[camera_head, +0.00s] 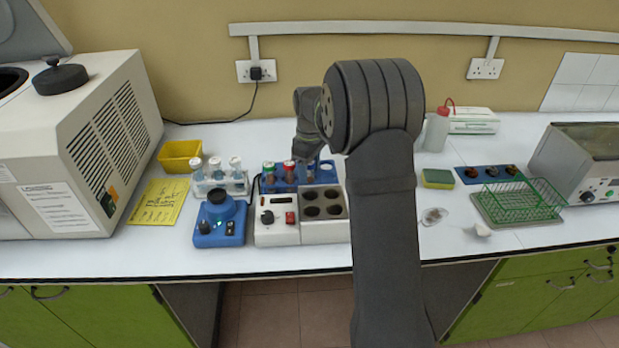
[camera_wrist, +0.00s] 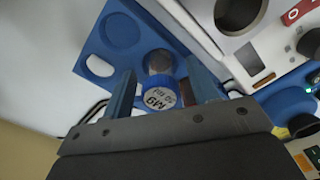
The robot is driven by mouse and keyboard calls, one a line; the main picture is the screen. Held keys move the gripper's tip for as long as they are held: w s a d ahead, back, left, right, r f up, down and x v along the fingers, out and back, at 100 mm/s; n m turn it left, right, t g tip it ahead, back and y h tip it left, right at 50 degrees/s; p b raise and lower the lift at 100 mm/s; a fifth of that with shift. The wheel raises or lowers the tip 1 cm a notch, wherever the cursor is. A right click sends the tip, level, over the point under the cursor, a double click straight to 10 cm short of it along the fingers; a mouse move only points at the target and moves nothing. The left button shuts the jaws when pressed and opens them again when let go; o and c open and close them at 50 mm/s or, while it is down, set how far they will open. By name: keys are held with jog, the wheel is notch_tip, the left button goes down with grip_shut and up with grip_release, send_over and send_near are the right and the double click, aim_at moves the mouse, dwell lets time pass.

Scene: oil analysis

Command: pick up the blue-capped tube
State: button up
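The blue-capped tube (camera_wrist: 160,100) stands between my gripper's fingers in the wrist view. Its cap has a blue rim and a pale top with dark lettering. My gripper (camera_wrist: 163,92) is open, with a finger on each side of the cap and a visible gap to each. The tube sits at the blue rack (camera_wrist: 93,42), which has round holes. In the head view my gripper (camera_head: 308,150) is over the right part of this rack (camera_head: 281,187), and my arm hides the blue-capped tube there. Red- and green-topped tubes (camera_head: 268,170) stand in the rack's left part.
A white rack (camera_head: 205,188) of tubes stands left of the blue rack. A blue mixer (camera_head: 219,226) and a block heater (camera_head: 277,234) are in front. A yellow tray (camera_head: 180,156) and large white machine (camera_head: 85,150) stand left.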

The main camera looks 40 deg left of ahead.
jog(key=c, duration=0.9)
jog(key=shift+r, duration=0.15)
notch_tip(320, 180, up, 10)
jog(key=shift+f, duration=0.1)
